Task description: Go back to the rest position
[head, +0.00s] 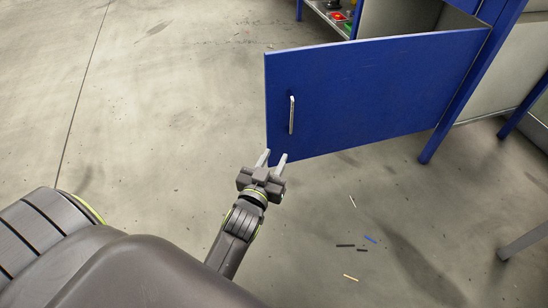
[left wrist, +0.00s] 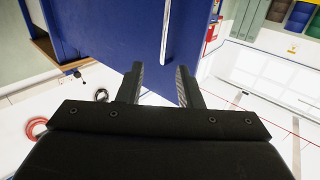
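My left gripper (head: 273,157) is in the middle of the head view, with its two fingers apart and nothing between them. It is just below the lower left corner of a blue cabinet door (head: 370,90) in the picture. The door stands open and carries a silver bar handle (head: 292,115). In the left wrist view the open fingers (left wrist: 160,72) point toward the door (left wrist: 105,35), and the handle (left wrist: 165,32) shows beyond the fingertips, apart from them. My right gripper is in neither view.
The blue cabinet frame (head: 465,95) stands at the right, with a shelf holding coloured items (head: 338,16) at the top. Small strips (head: 345,245) lie on the floor at the lower right. The concrete floor (head: 170,90) at the left is clear.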

